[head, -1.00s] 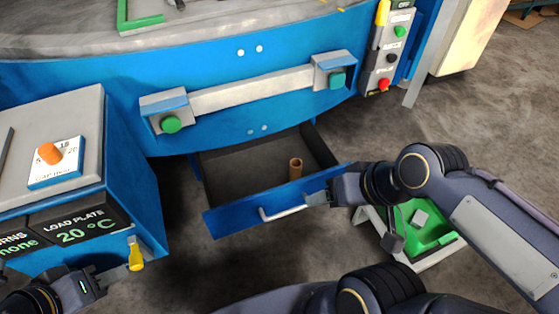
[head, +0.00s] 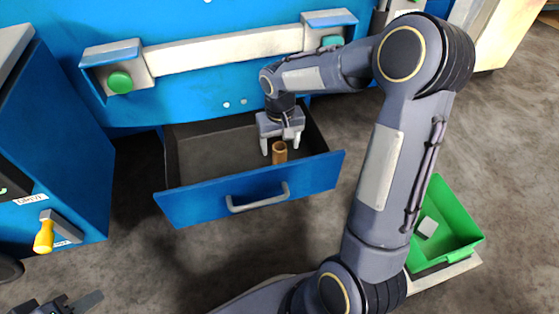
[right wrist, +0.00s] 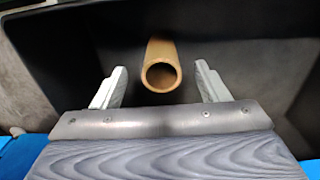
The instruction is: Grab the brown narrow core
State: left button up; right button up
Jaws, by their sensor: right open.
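The brown narrow core (head: 279,153) is a small hollow tube standing upright in the open drawer (head: 190,201), toward its right side. My right gripper (head: 280,149) is inside the drawer space at the core, fingers pointing down. In the right wrist view the core (right wrist: 161,68) shows between the two open fingers (right wrist: 160,88), with a gap on each side. The fingers do not touch it. My left gripper (head: 75,304) is at the bottom left edge, partly cut off, away from the drawer; its jaw state is unclear.
The drawer's front has a grey handle (head: 258,198). The blue machine with a pale bar (head: 220,49) and green buttons stands above it. A green bin (head: 462,222) holding a grey block (head: 427,227) is at the right. A yellow-handled lever (head: 43,237) is at the left.

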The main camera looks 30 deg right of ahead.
aim_at(280, 157)
notch_tip(280, 157, down, 5)
jog(key=b, duration=0.3)
jog(key=shift+a+f, duration=0.1)
jog(key=shift+f, duration=0.05)
jog(key=shift+c, duration=0.4)
jog(key=c, duration=1)
